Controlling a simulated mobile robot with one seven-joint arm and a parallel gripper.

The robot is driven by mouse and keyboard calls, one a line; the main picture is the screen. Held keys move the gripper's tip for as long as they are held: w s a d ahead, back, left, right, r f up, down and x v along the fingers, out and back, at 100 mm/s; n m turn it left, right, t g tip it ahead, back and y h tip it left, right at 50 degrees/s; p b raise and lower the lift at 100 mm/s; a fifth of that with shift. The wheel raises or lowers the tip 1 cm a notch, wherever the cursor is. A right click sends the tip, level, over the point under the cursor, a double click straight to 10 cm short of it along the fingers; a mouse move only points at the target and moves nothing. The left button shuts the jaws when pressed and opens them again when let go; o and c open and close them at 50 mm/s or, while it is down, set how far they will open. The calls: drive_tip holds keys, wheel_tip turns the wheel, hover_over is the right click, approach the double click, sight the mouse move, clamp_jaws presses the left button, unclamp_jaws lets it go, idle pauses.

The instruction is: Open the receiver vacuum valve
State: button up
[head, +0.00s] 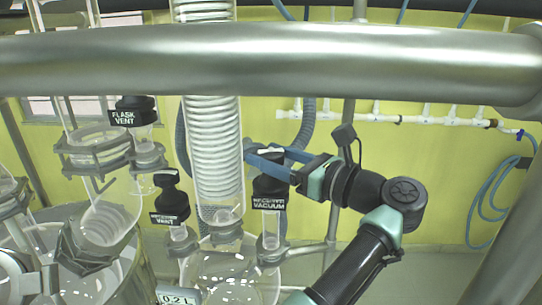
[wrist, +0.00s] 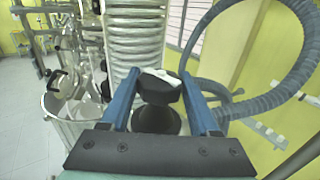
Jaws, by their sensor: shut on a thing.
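A light patch shows on top of the knob. The fingers hide part of the knob's sides, and I cannot tell how far it is turned.
The receiver vent valve (head: 169,208) and flask vent valve (head: 134,111) stand to the left. The glass coil condenser (head: 215,150) is close beside my fingers. A thick metal rail (head: 270,60) crosses the head view. A grey hose (wrist: 260,100) loops behind on the right.

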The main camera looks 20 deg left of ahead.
drive_tip(key=shift+n+g+y+b, duration=0.4)
drive_tip(key=shift+n+g, duration=1.1)
drive_tip(key=shift+g, duration=0.8)
drive_tip(key=shift+b, duration=0.3)
drive_tip(key=shift+n+g+b, duration=0.4)
drive_tip(key=shift+g+b, duration=0.05)
drive_tip(key=shift+g, duration=0.25)
drive_tip(key=shift+g, duration=0.3)
drive_tip(key=o, duration=1.1)
drive_tip(key=shift+w+a+t, duration=0.1)
drive_tip(key=shift+t, duration=0.4)
drive_tip(key=shift+m+t+p, duration=0.5)
drive_tip(key=shift+t+p, duration=0.1)
drive_tip(key=shift+p, duration=0.15)
